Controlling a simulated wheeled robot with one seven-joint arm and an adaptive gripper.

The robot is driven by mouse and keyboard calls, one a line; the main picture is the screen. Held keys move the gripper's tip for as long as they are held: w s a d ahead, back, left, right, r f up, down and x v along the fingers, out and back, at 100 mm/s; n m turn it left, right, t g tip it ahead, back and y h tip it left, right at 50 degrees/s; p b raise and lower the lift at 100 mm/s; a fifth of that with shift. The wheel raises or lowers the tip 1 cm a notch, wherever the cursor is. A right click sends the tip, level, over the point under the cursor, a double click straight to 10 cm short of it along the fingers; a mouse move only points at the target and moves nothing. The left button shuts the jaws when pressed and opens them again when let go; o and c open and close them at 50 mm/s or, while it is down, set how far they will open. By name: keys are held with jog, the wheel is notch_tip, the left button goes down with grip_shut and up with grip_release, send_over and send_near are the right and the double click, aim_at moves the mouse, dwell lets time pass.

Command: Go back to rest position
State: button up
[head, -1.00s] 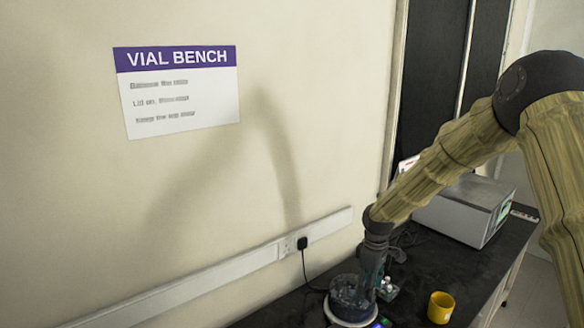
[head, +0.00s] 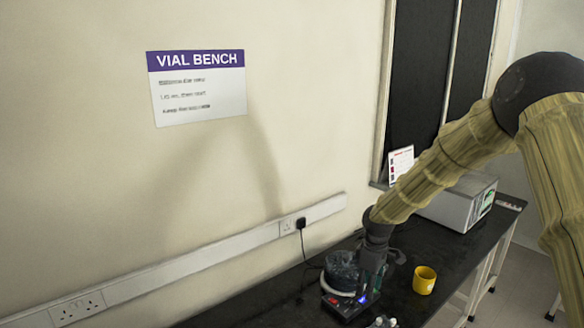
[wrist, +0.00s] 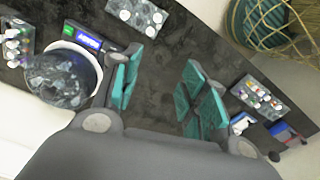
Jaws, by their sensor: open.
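My gripper (head: 372,286) is low over the black bench, just right of a round machine with an open bowl (head: 342,268). In the wrist view its two teal fingers (wrist: 162,92) are apart, with only dark bench top between them. The machine's bowl (wrist: 62,76) shows left of the fingers there, with a small lit display (wrist: 88,40). The fingertips are partly hidden in the head view, and I cannot tell their exact height above the bench.
A yellow mug (head: 424,281) stands right of my gripper. A grey boxy instrument (head: 455,203) is behind it. Vial racks (wrist: 138,16) and (wrist: 260,96) lie around the gripper in the wrist view. A wall with a sign (head: 198,88) is behind the bench.

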jog(key=s+a+f+m+y, duration=0.1)
jog(key=s+a+f+m, duration=0.15)
jog(key=s+f, duration=0.9)
jog(key=s+a+f+m+y, duration=0.1)
jog(key=s+a+f+m, duration=0.15)
jog(key=s+f, duration=0.9)
jog(key=s+d+f+m+h, duration=0.1)
jog(key=s+d+f+m, duration=0.1)
jog(key=s, duration=0.7)
jog(key=s+d+f+m, duration=0.1)
jog(key=s+f+m, duration=0.1)
jog(key=s, duration=0.6)
jog(key=s+d+f+m+h, duration=0.1)
jog(key=s+d+m, duration=0.1)
jog(key=s, duration=0.7)
notch_tip(320, 180, down, 11)
jog(key=w+b, duration=0.1)
jog(key=b, duration=0.9)
jog(key=shift+b, duration=0.35)
